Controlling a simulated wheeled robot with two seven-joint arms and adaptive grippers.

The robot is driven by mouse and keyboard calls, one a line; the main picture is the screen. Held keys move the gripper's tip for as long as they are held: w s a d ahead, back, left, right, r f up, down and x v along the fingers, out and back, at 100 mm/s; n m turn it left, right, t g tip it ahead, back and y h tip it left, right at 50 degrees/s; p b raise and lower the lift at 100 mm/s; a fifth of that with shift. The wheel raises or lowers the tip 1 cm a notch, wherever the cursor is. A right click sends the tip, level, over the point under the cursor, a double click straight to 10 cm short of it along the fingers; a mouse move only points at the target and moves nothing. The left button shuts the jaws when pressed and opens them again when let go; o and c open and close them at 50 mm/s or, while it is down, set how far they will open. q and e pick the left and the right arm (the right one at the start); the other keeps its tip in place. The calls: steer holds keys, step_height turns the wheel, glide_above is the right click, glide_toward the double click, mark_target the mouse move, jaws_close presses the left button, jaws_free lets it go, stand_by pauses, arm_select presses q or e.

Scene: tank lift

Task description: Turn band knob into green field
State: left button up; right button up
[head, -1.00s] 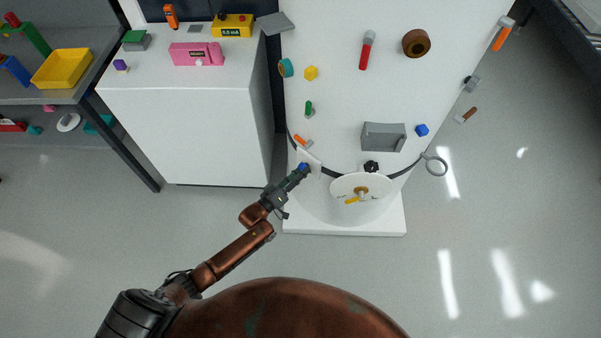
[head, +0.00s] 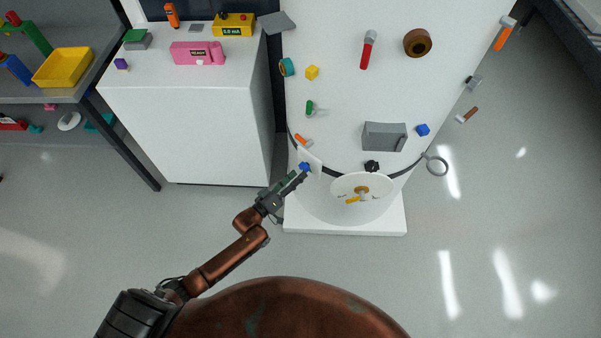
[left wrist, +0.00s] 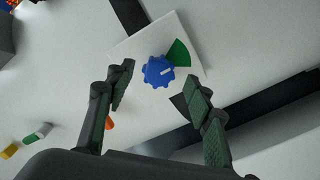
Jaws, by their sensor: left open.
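The band knob (left wrist: 157,72) is blue and lobed, with a short white pointer mark. It sits on a white square plate (left wrist: 136,51), and the green field (left wrist: 179,54) is a wedge at its upper right in the left wrist view. The pointer points right and slightly up, close to the wedge's lower edge; I cannot tell if it lies inside. In the head view the knob (head: 305,167) is at the white tank's left side. My left gripper (left wrist: 160,88) is open and empty, its fingers apart on either side of the knob, short of it. My right gripper is not in view.
A white dial with a yellow pointer (head: 353,199) and a black knob (head: 372,166) are right of the band knob. An orange handle (head: 301,139) is just above it. A white cabinet (head: 190,130) stands to the left.

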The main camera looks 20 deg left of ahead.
arm_select(q)
steer(key=v, duration=0.9)
steer(key=shift+f, duration=0.1)
steer(key=s+a+f+m+g+y+p, duration=0.1)
steer(key=s+a+f+g+y+p, duration=0.3)
steer(key=s+f, duration=0.75)
steer(key=s+a+f+m+g+y+p, duration=0.1)
steer(key=s+a+f+g+y, duration=0.15)
steer(key=s+a+f, duration=0.8)
steer(key=s+d+f+m+g+p, duration=0.1)
steer(key=s+f, duration=0.4)
steer(key=s, duration=0.6)
steer(key=s+d+f+m+g+p, duration=0.1)
steer(key=s+f+g, duration=0.4)
steer(key=s, duration=0.7)
steer(key=s+d+f+m+g+y+p, duration=0.1)
steer(key=s+f, duration=0.4)
steer(key=s, duration=0.7)
steer(key=d+g+p, duration=0.1)
steer(key=d+g, duration=0.1)
steer(key=shift+d+m, duration=0.3)
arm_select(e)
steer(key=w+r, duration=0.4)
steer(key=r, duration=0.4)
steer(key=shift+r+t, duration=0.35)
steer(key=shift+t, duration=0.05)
arm_select(q)
steer(key=shift+g, duration=0.25)
